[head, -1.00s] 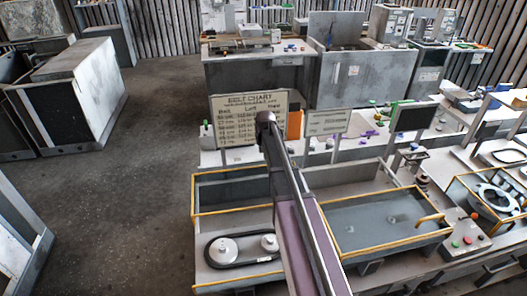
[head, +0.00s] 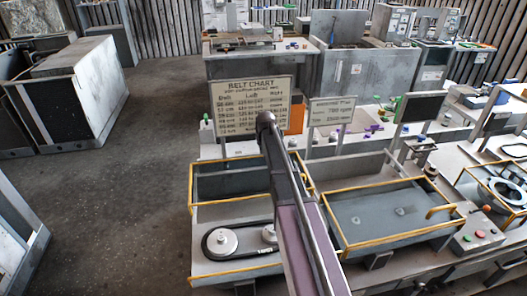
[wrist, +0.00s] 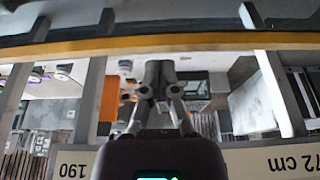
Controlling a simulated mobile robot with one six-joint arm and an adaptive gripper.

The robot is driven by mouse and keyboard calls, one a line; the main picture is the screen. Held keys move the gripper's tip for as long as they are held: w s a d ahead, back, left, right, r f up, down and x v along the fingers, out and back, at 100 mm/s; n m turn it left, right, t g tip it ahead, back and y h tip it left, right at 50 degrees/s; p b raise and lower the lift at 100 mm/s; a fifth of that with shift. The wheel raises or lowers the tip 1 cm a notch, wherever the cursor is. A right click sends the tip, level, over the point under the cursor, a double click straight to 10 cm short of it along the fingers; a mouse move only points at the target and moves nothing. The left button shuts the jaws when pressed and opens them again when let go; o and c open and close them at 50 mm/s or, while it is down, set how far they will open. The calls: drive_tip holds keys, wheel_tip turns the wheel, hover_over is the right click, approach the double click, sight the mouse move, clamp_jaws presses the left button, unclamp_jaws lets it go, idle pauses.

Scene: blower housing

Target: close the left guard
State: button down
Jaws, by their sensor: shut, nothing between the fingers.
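The left guard (head: 228,184) is a grey panel with a yellow rim, standing raised at the back of the left bay. Below it the belt (head: 240,249) and its left pulley (head: 222,241) lie uncovered; my arm partly covers the right pulley (head: 268,233). My arm reaches over the bay's right side, and my gripper is not distinguishable in the head view. In the wrist view my gripper (wrist: 158,82) is shut and empty. A yellow bar (wrist: 200,42) crosses above its fingertips there; I cannot tell whether they touch.
A belt chart (head: 250,105) and a smaller sign (head: 332,111) stand behind the bays. A dark screen (head: 421,107) stands further right. Open floor (head: 120,190) lies to the left.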

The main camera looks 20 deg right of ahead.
drive_tip(key=shift+s+a+r, duration=0.1)
drive_tip(key=shift+s+a, duration=0.1)
drive_tip(key=shift+s, duration=0.8)
drive_tip(key=shift+s+a, duration=0.2)
drive_tip(key=shift+s, duration=0.75)
drive_tip(key=shift+s, duration=0.2)
